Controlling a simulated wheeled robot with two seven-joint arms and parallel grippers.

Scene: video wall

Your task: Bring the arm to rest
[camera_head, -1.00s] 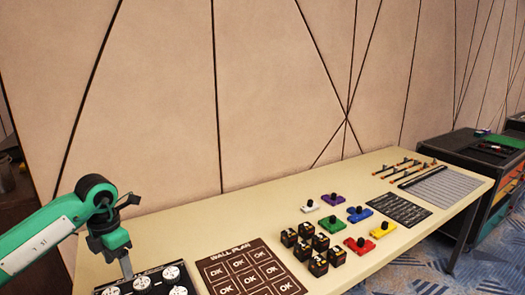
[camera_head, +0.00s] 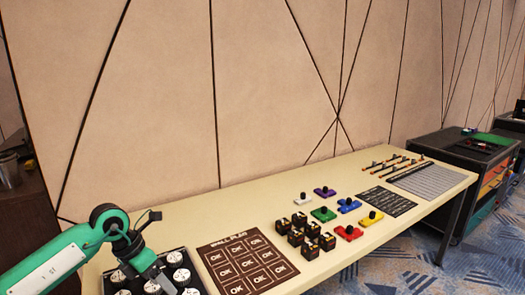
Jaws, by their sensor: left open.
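My left arm comes in from the lower left, green with a black joint. Its gripper (camera_head: 160,278) points down over the black tray (camera_head: 184,253) with white round pieces at the table's near left. The gripper hides part of the tray; I see nothing held in the open jaws. Whether a fingertip touches a piece cannot be told. My right gripper is out of view.
A brown WALL PLAN board (camera_head: 240,240) with OK squares lies right of the tray. Several black cubes (camera_head: 304,234), coloured knobbed blocks (camera_head: 324,214) and a dark card (camera_head: 387,201) lie farther right on the cream table (camera_head: 185,214). A dark drawer cabinet (camera_head: 450,150) stands beyond.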

